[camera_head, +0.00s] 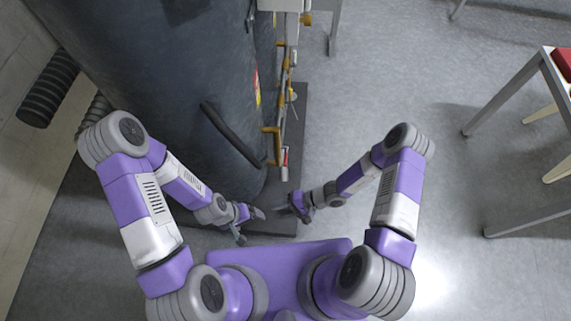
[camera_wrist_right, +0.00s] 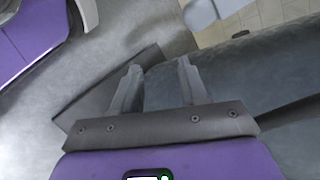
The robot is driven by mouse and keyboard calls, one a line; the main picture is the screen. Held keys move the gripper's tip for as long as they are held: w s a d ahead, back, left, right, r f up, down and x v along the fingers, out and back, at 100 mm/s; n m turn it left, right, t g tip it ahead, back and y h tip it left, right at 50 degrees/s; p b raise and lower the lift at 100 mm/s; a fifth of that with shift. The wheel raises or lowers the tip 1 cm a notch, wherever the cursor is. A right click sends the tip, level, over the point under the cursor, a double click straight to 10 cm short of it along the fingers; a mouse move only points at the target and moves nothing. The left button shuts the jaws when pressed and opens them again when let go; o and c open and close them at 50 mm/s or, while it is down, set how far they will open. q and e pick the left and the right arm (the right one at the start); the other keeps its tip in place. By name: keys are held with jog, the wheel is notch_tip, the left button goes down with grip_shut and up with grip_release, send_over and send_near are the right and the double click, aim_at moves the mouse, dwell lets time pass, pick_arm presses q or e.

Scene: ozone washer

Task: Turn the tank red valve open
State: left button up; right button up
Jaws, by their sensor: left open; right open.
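The large dark tank (camera_head: 165,95) stands upright in the left half of the head view. A small red part (camera_head: 285,157), apparently the red valve, is on the piping at the tank's right side; its handle position is too small to tell. My left gripper (camera_head: 252,224) is open and empty near the tank's base, below and left of the red part. My right gripper (camera_head: 291,211) is open and empty, below the red part and apart from it. In the right wrist view, the gripper (camera_wrist_right: 158,70) has nothing between its fingers, and the red part is not visible.
Yellow-brown pipe fittings (camera_head: 271,130) and a yellow valve (camera_head: 292,95) line the tank's right side. A metal-legged table (camera_head: 515,95) stands at right. The floor between is clear.

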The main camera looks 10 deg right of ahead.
jog(key=w+d+f+m+t+y+b, duration=0.1)
jog(key=w+f+m+t+b, duration=0.2)
jog(key=w+f+t, duration=0.35)
jog(key=m+t+h+b, duration=0.25)
jog(key=t+h, duration=0.25)
jog(key=t, duration=0.3)
send_near(286, 158)
jog(key=w+a+f, duration=0.1)
jog(key=w+a, duration=0.1)
jog(key=w, duration=0.1)
jog(key=b+x, duration=0.1)
jog(key=x, duration=0.2)
jog(key=b+x, duration=0.1)
jog(key=x, duration=0.1)
jog(key=shift+w+a+f+b, duration=0.15)
jog(key=shift+w+f+b, duration=0.05)
jog(key=shift+f+b, duration=0.1)
jog(key=shift+w+a, duration=0.25)
jog(key=shift+w, duration=0.2)
pick_arm(q)
notch_tip(286, 158, down, 10)
jog(key=shift+r, duration=0.15)
pick_arm(e)
grip_shut()
